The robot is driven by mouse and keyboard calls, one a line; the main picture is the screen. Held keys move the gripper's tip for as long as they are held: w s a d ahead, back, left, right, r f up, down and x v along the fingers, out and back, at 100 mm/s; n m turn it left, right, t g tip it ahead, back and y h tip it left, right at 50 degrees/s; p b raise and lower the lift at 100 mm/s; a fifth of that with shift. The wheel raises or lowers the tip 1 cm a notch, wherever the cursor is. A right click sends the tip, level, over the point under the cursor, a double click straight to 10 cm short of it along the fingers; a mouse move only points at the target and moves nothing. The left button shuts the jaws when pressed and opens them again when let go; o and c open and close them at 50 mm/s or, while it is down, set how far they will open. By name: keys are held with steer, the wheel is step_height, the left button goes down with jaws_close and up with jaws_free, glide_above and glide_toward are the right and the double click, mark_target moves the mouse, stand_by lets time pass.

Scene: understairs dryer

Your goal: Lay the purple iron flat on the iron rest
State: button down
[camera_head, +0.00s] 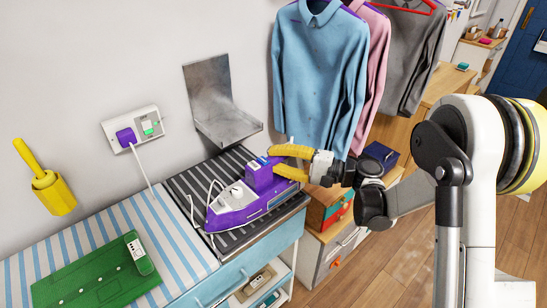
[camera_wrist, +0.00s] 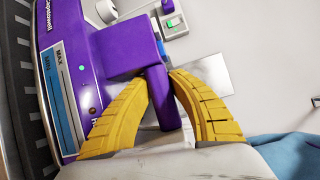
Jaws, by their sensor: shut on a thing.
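The purple iron (camera_head: 240,203) is over the dark ribbed iron rest (camera_head: 188,180) at the end of the striped board in the head view. Its pointed end faces the lower left. It looks close to flat, but I cannot tell whether its sole touches the rest. My gripper (camera_head: 275,161) is shut on the handle part at the iron's rear, from the right. In the wrist view the yellow fingers of my gripper (camera_wrist: 162,80) close around a purple piece of the iron (camera_wrist: 68,70). The ribbed rest (camera_wrist: 24,90) shows at the left edge there.
A white cord runs from the purple plug (camera_head: 126,137) in the wall socket to the iron. A bent metal wall shelf (camera_head: 215,105) hangs behind. A blue shirt (camera_head: 318,75) hangs close behind my gripper. A green cloth (camera_head: 95,278) lies on the striped board (camera_head: 125,222).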

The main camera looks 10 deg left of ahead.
steer(key=shift+f, duration=0.5)
steer(key=c, duration=1.2)
jaws_free()
steer(key=shift+f, duration=0.15)
steer(key=shift+d, duration=0.1)
